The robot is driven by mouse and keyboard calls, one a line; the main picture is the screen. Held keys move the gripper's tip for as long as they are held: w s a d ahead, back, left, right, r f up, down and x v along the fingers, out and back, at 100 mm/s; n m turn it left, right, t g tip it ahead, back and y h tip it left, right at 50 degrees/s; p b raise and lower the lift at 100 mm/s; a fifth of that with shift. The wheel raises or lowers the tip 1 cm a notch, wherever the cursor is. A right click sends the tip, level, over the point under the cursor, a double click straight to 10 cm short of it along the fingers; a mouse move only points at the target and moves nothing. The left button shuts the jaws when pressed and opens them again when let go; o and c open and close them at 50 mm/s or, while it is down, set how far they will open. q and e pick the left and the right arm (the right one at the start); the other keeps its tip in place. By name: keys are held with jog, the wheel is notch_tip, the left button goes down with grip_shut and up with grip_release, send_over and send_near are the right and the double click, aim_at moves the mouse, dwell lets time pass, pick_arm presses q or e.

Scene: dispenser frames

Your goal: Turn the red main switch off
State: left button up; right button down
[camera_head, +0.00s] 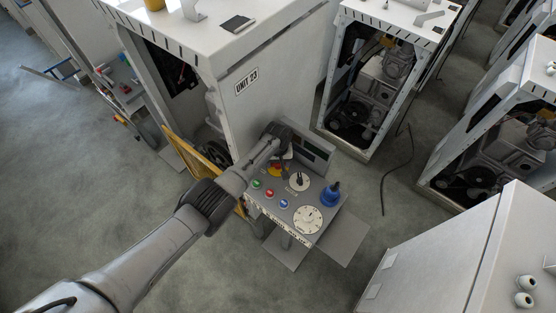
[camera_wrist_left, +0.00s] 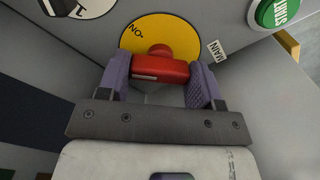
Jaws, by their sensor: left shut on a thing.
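The red main switch (camera_wrist_left: 160,70) sits on a round yellow plate (camera_wrist_left: 186,32) in the left wrist view. The plate's visible lettering appears upside down and reads "ON"; a "MAIN" label is beside it. The switch's handle lies crosswise between my left gripper's two fingers (camera_wrist_left: 160,82), which are shut on it at both ends. In the head view my left gripper (camera_head: 285,161) reaches the upper left of the grey control panel (camera_head: 320,236). It hides most of the switch there; part of the yellow plate (camera_head: 274,171) shows. My right gripper is not in view.
The panel also carries green (camera_head: 257,184), red (camera_head: 270,194) and blue (camera_head: 284,204) buttons, a black selector (camera_head: 299,181), a white dial (camera_head: 307,219) and a large blue knob (camera_head: 331,192). The cabinet marked Unit 23 (camera_head: 260,105) stands close behind. A black cable (camera_head: 398,170) lies on the floor.

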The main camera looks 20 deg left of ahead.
pick_arm(q)
jog(key=n, duration=0.5)
jog(key=shift+p, duration=0.4)
jog(key=shift+w+n, duration=0.1)
jog(key=shift+n, duration=2.2)
jog(key=shift+r, duration=0.1)
jog(key=o, duration=0.9)
